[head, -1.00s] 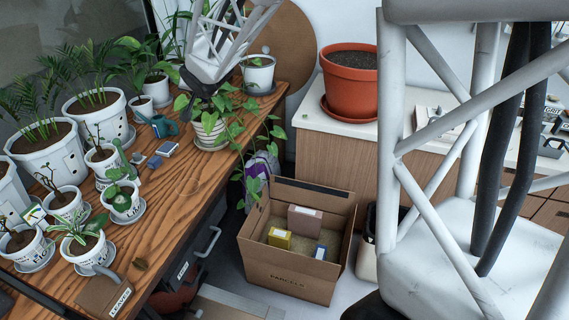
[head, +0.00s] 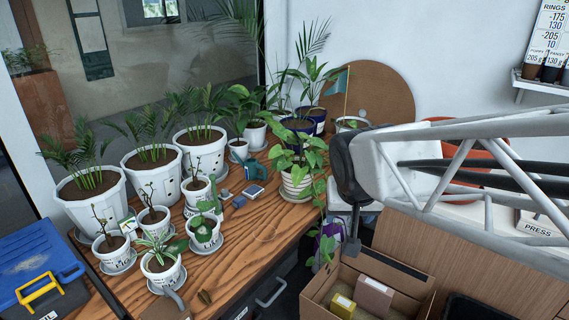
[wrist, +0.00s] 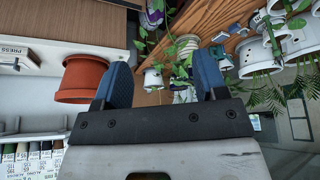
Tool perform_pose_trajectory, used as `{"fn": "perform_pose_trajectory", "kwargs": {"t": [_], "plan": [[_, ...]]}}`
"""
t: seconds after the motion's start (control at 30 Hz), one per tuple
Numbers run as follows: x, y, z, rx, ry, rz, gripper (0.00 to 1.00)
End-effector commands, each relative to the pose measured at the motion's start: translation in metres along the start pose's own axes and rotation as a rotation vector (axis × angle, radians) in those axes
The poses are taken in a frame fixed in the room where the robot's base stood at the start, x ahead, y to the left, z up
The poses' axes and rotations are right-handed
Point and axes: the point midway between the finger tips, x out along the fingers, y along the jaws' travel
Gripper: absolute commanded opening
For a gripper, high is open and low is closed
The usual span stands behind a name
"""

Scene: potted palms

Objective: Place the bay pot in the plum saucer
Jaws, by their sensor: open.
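Several small white labelled pots stand at the front of the wooden bench, among them one with bare twigs (head: 112,242), one with broad leaves (head: 205,232) and one with strappy leaves (head: 160,268). Their lettering is too small to tell which is the bay pot. Pale saucers, such as one under the broad-leaved pot (head: 205,246), show beneath them. I cannot make out a plum saucer; dark purple-blue pots (head: 300,127) stand at the back. My gripper (wrist: 162,75) is open and empty in the wrist view, its two blue fingers apart, clear of the pots.
Larger palm pots (head: 92,208) line the back of the bench (head: 228,262). A trailing plant pot (head: 295,182) stands at its right end, near my arm. A cardboard box (head: 325,285) lies below on the right. A blue toolbox (head: 35,265) is at far left. A terracotta pot (wrist: 82,80) shows in the wrist view.

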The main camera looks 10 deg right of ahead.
Motion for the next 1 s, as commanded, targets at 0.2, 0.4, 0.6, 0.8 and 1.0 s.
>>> {"fn": "perform_pose_trajectory", "kwargs": {"t": [0.2, 0.4, 0.6, 0.8, 1.0], "plan": [[-0.021, 0.008, 0.07, -0.078, -0.119, -0.024, 0.66], [-0.03, 0.01, 0.107, -0.128, -0.186, -0.05, 0.66], [-0.032, 0.011, 0.118, -0.143, -0.206, -0.059, 0.66], [-0.032, 0.011, 0.117, -0.143, -0.206, -0.059, 0.66], [-0.032, 0.011, 0.117, -0.143, -0.205, -0.059, 0.66]]}}
